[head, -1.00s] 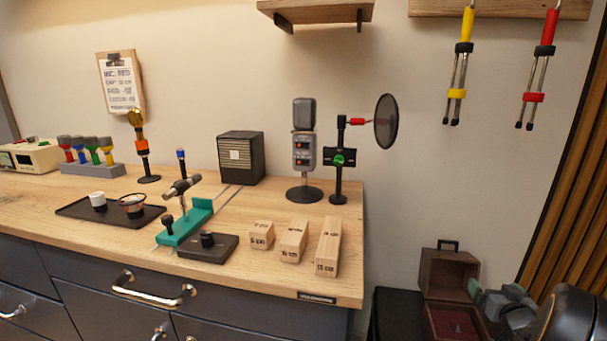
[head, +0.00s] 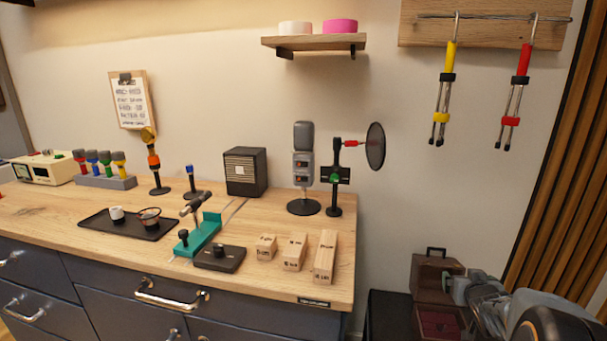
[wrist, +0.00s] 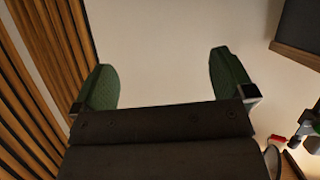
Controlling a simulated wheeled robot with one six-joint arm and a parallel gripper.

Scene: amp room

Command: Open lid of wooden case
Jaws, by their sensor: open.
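The wooden case (head: 437,318) is at the lower right in the head view, dark brown with a red inside. Its lid (head: 428,272) stands raised at the back, with a dark handle on its top edge. My gripper (head: 456,286) is at the right side of the lid, partly in front of it. In the wrist view my gripper (wrist: 165,88) has its two green fingers wide apart, with nothing held between them. A dark brown panel (wrist: 160,124), which looks like the lid, crosses below the fingertips. I cannot tell whether they touch it.
The case stands by a black box (head: 388,316) right of the workbench (head: 335,285). Wooden blocks (head: 294,252), a microphone (head: 304,170) and a round filter stand (head: 336,178) are on the bench's right end. A slatted wall (head: 560,180) is on the right.

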